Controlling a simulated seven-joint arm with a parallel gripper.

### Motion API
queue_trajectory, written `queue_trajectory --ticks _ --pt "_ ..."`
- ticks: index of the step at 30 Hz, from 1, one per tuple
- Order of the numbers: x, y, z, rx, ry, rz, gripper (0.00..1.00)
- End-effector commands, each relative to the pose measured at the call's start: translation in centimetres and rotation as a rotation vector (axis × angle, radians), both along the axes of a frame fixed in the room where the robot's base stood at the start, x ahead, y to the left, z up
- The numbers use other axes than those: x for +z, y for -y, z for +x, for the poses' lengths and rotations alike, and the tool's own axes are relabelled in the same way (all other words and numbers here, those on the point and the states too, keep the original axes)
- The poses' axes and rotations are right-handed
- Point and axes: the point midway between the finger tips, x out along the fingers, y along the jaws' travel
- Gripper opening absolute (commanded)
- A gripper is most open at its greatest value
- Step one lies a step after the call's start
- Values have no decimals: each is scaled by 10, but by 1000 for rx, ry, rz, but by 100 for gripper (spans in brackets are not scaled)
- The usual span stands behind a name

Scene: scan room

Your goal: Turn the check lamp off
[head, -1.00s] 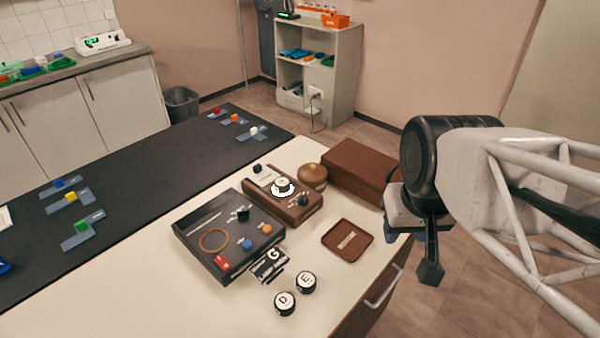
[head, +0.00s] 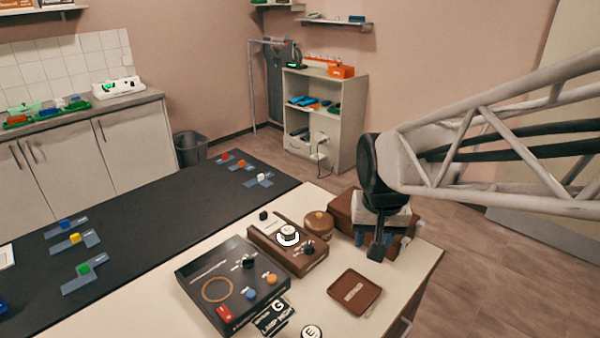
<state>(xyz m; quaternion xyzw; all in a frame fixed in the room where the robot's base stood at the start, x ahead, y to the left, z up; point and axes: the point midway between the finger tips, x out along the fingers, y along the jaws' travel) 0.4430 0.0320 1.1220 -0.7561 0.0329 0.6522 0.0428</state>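No part is plainly marked as the check lamp in the head view. A black panel box (head: 208,278) carries a copper-coloured ring, a black knob, a blue and an orange button and a red part. Behind it a brown console (head: 262,241) bears a white-topped round piece (head: 288,233) and a black knob (head: 309,249). A card (head: 273,318) marked G, with words like "LAMP HIGH", lies at the panel's front. My gripper (head: 376,252) points down in front of the brown case (head: 345,206), right of the console. Its finger gap is not clear, and nothing shows held.
A round brown pot (head: 319,223) stands between console and case. A brown tray (head: 354,293) lies below my gripper in the picture. A round piece marked E (head: 311,333) is at the bottom edge. The dark mat (head: 160,220) has coloured blocks on grey plates.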

Motion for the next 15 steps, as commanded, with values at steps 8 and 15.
queue_trajectory --ticks 8,15 --pt "-21 -21 51 -33 -38 6 43" --pt "-44 -41 92 -62 -68 9 43"
